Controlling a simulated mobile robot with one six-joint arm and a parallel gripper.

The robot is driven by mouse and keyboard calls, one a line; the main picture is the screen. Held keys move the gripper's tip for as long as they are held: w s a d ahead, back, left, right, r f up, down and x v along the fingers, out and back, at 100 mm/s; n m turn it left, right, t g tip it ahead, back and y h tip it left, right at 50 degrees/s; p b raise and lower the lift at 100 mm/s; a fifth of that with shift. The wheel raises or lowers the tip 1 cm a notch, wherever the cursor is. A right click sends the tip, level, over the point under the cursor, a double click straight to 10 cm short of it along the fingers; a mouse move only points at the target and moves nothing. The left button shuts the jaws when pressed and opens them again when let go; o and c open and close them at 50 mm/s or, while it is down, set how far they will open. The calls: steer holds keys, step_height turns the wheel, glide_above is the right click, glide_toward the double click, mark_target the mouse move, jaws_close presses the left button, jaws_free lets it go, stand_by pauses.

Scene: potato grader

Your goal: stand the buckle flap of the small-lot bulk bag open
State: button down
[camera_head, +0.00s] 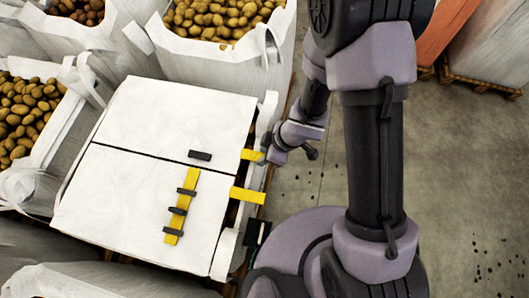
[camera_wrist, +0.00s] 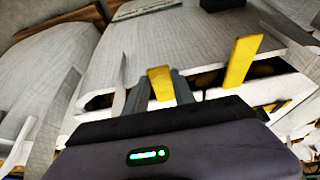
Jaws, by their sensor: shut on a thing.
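The bulk bag (camera_head: 225,252) has a white top of two flat panels split by a dark seam: a far panel (camera_head: 175,115) and a near panel (camera_head: 120,205). A yellow strap with several black buckle bars (camera_head: 182,205) lies on the near panel. Two yellow tabs stick out at the right edge, one by the far panel (camera_head: 250,155) and one by the near panel (camera_head: 248,195). My gripper (camera_head: 263,156) is at the right edge, shut on the far yellow tab, which stands between its fingers in the wrist view (camera_wrist: 160,82). The other yellow tab (camera_wrist: 242,62) is beside it, free.
Open bags of potatoes stand behind (camera_head: 215,62) and at left (camera_head: 50,150), close against this bag. A dark bar (camera_head: 200,155) lies on the top near the seam. A dark gap with potatoes (camera_wrist: 205,80) shows under the edge. Bare floor (camera_head: 450,190) is at right.

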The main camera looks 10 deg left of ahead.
stand_by(0.5)
step_height(320, 180, up, 8)
steer(key=w+p, duration=0.2)
steer(key=p, duration=0.9)
steer(key=shift+w+p, duration=0.35)
steer(key=c, duration=1.4)
jaws_free()
steer(key=shift+d+r, duration=0.1)
steer(key=shift+c, duration=0.2)
steer(key=o, duration=0.4)
steer(key=shift+w+d, duration=0.1)
steer(key=shift+w, duration=0.15)
steer(key=shift+s, duration=0.1)
